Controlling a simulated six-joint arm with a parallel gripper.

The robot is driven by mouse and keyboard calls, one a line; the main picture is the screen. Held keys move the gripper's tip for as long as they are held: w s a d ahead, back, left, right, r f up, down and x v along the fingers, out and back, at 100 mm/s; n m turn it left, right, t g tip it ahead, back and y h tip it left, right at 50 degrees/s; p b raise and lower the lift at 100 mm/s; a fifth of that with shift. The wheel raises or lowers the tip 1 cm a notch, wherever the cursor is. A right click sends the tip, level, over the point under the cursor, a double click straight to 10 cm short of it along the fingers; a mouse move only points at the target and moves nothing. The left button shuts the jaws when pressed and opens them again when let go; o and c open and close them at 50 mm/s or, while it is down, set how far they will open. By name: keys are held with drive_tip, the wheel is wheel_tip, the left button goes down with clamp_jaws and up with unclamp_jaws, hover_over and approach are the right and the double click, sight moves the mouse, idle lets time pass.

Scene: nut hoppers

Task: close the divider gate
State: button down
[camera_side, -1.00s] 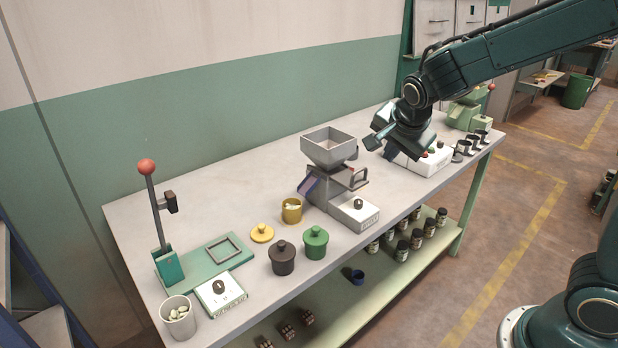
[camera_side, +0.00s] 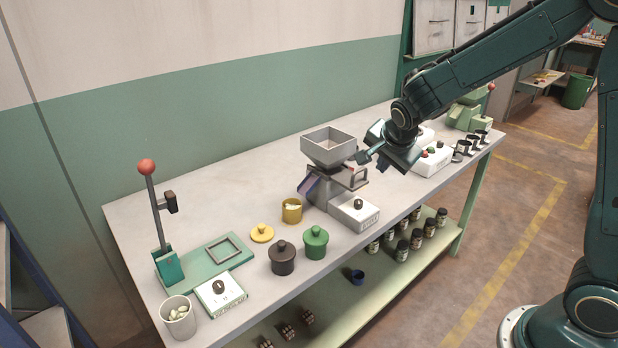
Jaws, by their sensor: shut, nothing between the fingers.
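The grey hopper (camera_side: 329,146) stands on its machine body near the middle of the bench. The divider gate seems to be the part with the red-tipped handle (camera_side: 354,179) at the right of the body, below the hopper; its position is too small to read. A blue-purple chute (camera_side: 308,187) shows at the left of the body. My gripper (camera_side: 363,158) is shut and empty, just right of the hopper and close above the handle. I cannot tell whether it touches the handle.
A white button box (camera_side: 432,161) is at the right. The red-knobbed lever (camera_side: 147,167) stands far left.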

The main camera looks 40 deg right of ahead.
drive_tip(key=w+d+f, duration=0.1)
drive_tip(key=w+f, duration=0.3)
drive_tip(key=w, duration=0.2)
drive_tip(key=shift+d+f, duration=0.3)
idle(0.4)
drive_tip(key=shift+w, duration=2.4)
